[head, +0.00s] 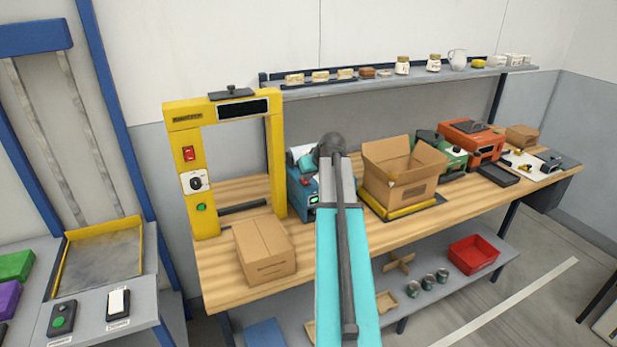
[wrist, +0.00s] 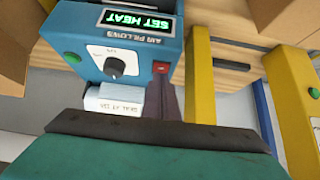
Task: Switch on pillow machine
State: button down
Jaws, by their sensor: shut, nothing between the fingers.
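The pillow machine is a blue box (head: 301,194) on the bench, partly hidden behind my arm in the head view. In the wrist view its blue front (wrist: 140,45) appears upside down and is labelled AIR PILLOWS. Its lit green display (wrist: 139,20) reads SET HEAT. The front also has a black knob (wrist: 115,67) on a white dial, a green button (wrist: 71,57) and a small red switch (wrist: 161,68). My gripper (wrist: 166,84) is shut and empty, its tips close to the red switch. I cannot tell whether they touch it. The head view hides the fingers.
A white card (wrist: 115,103) with print starting SEAL AT sits by the machine's front. A yellow frame (head: 190,130) and a closed carton (head: 264,250) stand left. An open carton (head: 400,178) on a yellow-edged base stands close on the right. A shelf (head: 400,82) runs above.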

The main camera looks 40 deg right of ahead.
jog(key=shift+r, duration=0.3)
jog(key=b+v, duration=0.1)
jog(key=v, duration=1.2)
jog(key=shift+b, duration=0.4)
dwell(0.4)
dwell(0.4)
